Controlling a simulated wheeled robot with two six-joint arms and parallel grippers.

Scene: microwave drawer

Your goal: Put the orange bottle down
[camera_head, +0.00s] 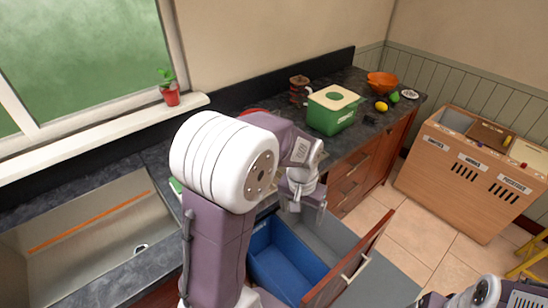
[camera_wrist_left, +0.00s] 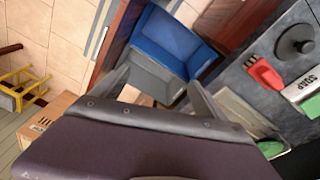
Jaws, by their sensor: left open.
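I cannot make out an orange bottle in either view. My left gripper (camera_head: 306,208) hangs above the open drawer (camera_head: 352,262), near the counter front. Its jaws are apart, and nothing shows between them in the left wrist view (camera_wrist_left: 160,95). The drawer holds a blue bin (camera_head: 283,268) and a grey section beside it. The blue bin also shows in the left wrist view (camera_wrist_left: 170,42), beyond the fingertips. Part of my right arm shows at the lower right of the head view, but its fingertips are not visible.
The sink (camera_head: 85,235) is at the left. A green box with a cream lid (camera_head: 333,109), an orange bowl (camera_head: 382,81) and a lemon (camera_head: 381,106) stand on the counter. A wooden sorting cabinet (camera_head: 465,185) stands at the right. A red object (camera_wrist_left: 264,75) lies by the soap box (camera_wrist_left: 302,88).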

